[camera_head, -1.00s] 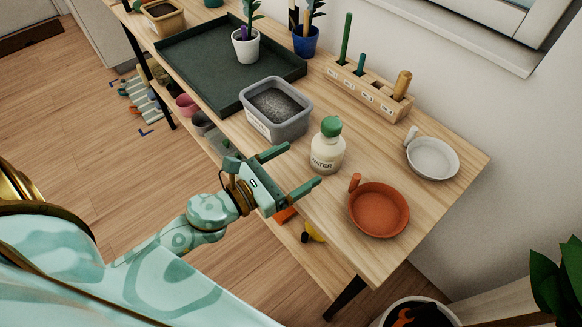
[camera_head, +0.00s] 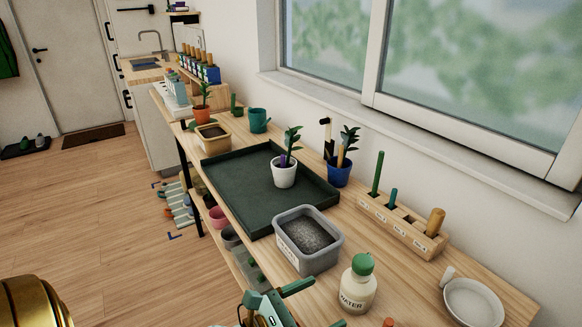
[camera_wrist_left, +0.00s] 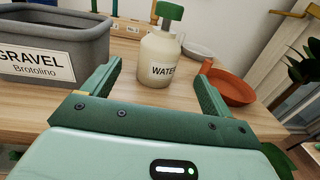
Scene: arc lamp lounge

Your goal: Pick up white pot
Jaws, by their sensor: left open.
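The white pot (camera_head: 284,176) holds a small green plant and a purple marker, and stands upright in the dark green tray (camera_head: 232,216) in the head view. My left gripper (camera_head: 318,304) is at the bottom of the head view, partly cut off. It is open and empty, at the front of the table, nearer to me than the pot. In the left wrist view its two fingers (camera_wrist_left: 158,82) are spread, with the water bottle (camera_wrist_left: 160,54) beyond the gap. The white pot is not seen in the wrist view. My right gripper is not in view.
A grey gravel bin (camera_head: 288,252) stands between my left gripper and the tray. A blue pot (camera_head: 340,173) is just right of the white pot, behind the tray. A wooden tool rack (camera_head: 400,228) and a white saucer (camera_head: 472,302) are at right.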

